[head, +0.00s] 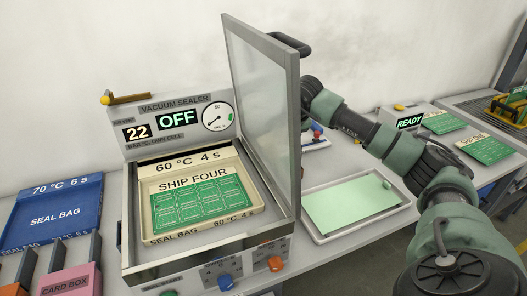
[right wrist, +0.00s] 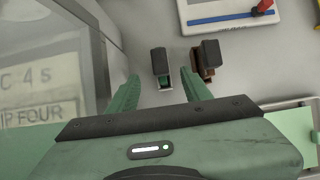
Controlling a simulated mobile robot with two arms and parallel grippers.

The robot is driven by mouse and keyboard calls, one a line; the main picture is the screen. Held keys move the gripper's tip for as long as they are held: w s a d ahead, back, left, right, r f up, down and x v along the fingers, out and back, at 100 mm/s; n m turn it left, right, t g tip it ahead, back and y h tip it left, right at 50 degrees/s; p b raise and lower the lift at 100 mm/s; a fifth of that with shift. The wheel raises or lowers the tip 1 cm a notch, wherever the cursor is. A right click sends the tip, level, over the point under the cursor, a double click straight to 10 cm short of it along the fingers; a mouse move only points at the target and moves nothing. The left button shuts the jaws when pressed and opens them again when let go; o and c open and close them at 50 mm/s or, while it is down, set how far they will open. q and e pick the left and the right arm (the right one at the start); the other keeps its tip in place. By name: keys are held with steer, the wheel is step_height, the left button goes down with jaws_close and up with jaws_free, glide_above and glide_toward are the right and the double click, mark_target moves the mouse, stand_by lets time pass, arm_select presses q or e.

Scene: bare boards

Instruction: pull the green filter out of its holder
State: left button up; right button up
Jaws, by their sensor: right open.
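In the right wrist view a small upright piece with a dark top and a green part below (right wrist: 164,78) stands between my fingertips; I take it for the green filter in its holder. A similar piece with a dark top and brown sides (right wrist: 207,58) stands just to its right. My right gripper (right wrist: 160,86) is open, its two green fingers on either side of the green piece with gaps visible. In the head view the raised lid of the vacuum sealer (head: 262,105) hides this gripper and both pieces. My left gripper is not in view.
The vacuum sealer (head: 133,225) holds a tray of green boards marked SHIP FOUR. A pale green mat in a tray (head: 355,204) lies right of it. The lid stands close left of my right gripper. A white device with a blue strip (right wrist: 232,18) is beyond.

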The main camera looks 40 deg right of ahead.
steer(key=shift+p+x, duration=0.4)
steer(key=shift+x, duration=0.8)
steer(key=x, duration=0.2)
steer(key=p+x, duration=0.1)
steer(key=x, duration=0.2)
steer(key=shift+w+d+r, duration=0.1)
steer(key=shift+w+r, duration=0.15)
steer(key=shift+w, duration=0.05)
steer(key=shift+w+f, duration=0.1)
steer(key=shift+f, duration=0.05)
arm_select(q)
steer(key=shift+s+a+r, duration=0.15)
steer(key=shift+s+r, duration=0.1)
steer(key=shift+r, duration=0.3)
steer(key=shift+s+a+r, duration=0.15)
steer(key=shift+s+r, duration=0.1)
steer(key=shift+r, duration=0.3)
arm_select(e)
jaws_close()
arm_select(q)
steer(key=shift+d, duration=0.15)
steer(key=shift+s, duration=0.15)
